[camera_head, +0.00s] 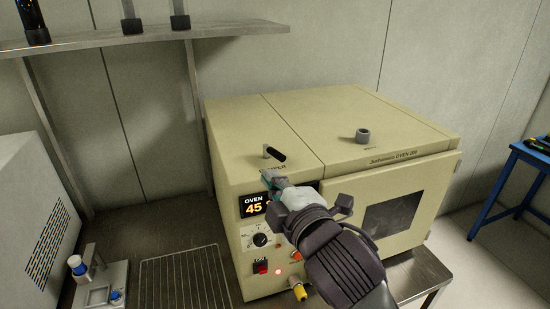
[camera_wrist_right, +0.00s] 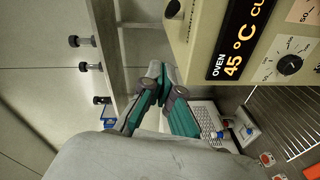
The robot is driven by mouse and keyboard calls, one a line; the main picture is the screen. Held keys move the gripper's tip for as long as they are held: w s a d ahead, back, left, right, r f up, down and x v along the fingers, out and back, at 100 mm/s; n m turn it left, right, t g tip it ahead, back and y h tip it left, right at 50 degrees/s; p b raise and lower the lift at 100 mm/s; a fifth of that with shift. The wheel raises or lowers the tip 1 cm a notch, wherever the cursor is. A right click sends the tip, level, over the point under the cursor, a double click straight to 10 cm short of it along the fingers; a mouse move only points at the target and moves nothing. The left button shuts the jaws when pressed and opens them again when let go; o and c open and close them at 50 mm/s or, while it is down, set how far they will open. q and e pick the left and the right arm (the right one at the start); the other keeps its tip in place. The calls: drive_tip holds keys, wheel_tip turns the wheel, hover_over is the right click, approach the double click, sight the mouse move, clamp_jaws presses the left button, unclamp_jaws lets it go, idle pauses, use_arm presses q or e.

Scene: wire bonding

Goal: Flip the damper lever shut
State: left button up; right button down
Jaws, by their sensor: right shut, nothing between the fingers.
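The damper lever (camera_head: 276,153) is a small black handle on a light metal pivot, on top of the beige oven (camera_head: 235,130) near its front left. It lies tilted, its black end toward the right. My right gripper (camera_head: 268,180) is shut and empty, its tips just in front of the oven's top edge, below the lever and over the printed label, apart from the lever. My left gripper is not in view.
The oven display (camera_head: 253,205) reads 45. A grey pipe stub (camera_head: 362,135) stands on the oven top. A shelf (camera_head: 150,36) with cylinders hangs at upper left. A wire rack (camera_head: 185,275) lies left of the oven. A blue table (camera_head: 520,152) stands at right.

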sight(276, 154)
drive_tip(key=w+p, duration=0.1)
drive_tip(key=w, duration=0.1)
drive_tip(key=w+p, duration=0.1)
drive_tip(key=w, duration=0.2)
drive_tip(key=w+f+p, duration=0.1)
drive_tip(key=w, duration=0.2)
drive_tip(key=shift+a, duration=0.2)
drive_tip(key=shift+w+d+f+p, duration=0.25)
drive_tip(key=shift+d+p, duration=0.1)
drive_tip(key=shift+d, duration=0.25)
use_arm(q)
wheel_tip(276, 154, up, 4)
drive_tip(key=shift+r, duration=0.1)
use_arm(e)
drive_tip(key=shift+a, duration=0.1)
drive_tip(key=shift+a, duration=0.1)
